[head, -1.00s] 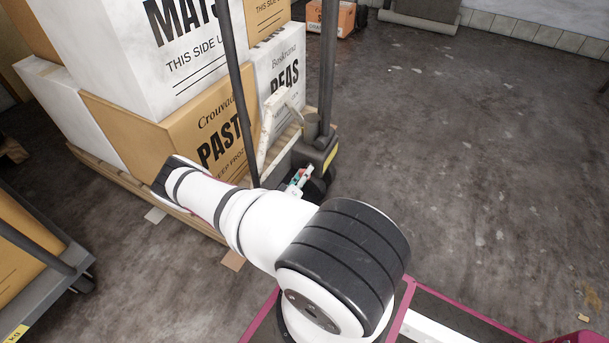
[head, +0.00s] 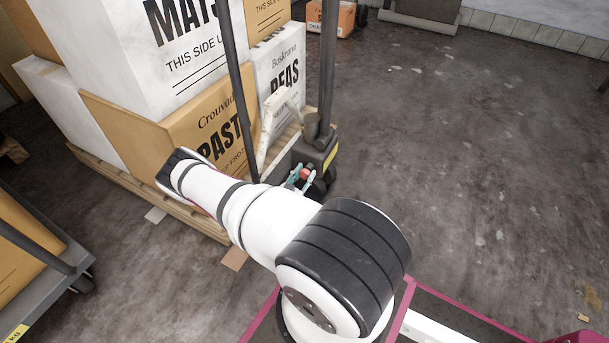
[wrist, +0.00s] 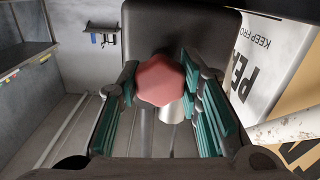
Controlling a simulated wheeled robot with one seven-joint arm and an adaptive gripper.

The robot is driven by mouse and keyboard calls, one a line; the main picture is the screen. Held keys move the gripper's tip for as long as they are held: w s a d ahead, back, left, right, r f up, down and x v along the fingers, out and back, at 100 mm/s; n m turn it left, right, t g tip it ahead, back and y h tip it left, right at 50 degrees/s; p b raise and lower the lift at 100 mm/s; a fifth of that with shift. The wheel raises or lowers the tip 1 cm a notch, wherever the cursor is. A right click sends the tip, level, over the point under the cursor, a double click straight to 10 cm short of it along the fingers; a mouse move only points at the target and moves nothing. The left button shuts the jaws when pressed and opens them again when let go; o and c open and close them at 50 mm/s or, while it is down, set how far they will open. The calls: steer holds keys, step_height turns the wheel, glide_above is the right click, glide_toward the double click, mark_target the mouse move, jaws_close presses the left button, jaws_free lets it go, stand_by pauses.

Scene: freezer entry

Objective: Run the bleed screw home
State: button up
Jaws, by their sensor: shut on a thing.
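The bleed screw shows as a red six-sided head (wrist: 160,80) in the middle of the wrist view, and as a small red spot (head: 304,174) in the head view. It sits at the dark pump housing (head: 318,152) of the pallet truck, with a pale metal shank below the head. My gripper (head: 300,180) has its teal-padded fingers on either side of the head, shut on it. In the wrist view the fingers stand left and right of it. The screw's seat and thread are hidden, so its depth cannot be told.
A loaded pallet with a PASTA carton (head: 205,137) and a PEAS carton (head: 279,80) stands just behind. Dark upright posts (head: 328,70) rise close to my gripper. A grey trolley (head: 45,290) stands at left. The floor to the right is open.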

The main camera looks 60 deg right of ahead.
steer(key=m, duration=0.5)
steer(key=shift+a+f+m, duration=0.15)
steer(key=shift+m, duration=0.15)
steer(key=m, duration=0.9)
steer(key=m+p, duration=0.1)
steer(key=m, duration=0.3)
steer(key=shift+m, duration=0.3)
steer(key=m+p, duration=0.1)
steer(key=m, duration=0.3)
steer(key=shift+m, duration=0.3)
steer(key=m+p, duration=0.2)
steer(key=m, duration=0.2)
steer(key=m+p, duration=0.2)
steer(key=m, duration=0.1)
steer(key=m+p, duration=0.2)
steer(key=m, duration=0.1)
steer(key=shift+s+r, duration=0.15)
steer(key=shift+r, duration=0.05)
steer(key=shift+f+m+p, duration=0.15)
steer(key=shift+m+p, duration=0.9)
steer(key=shift+m, duration=0.45)
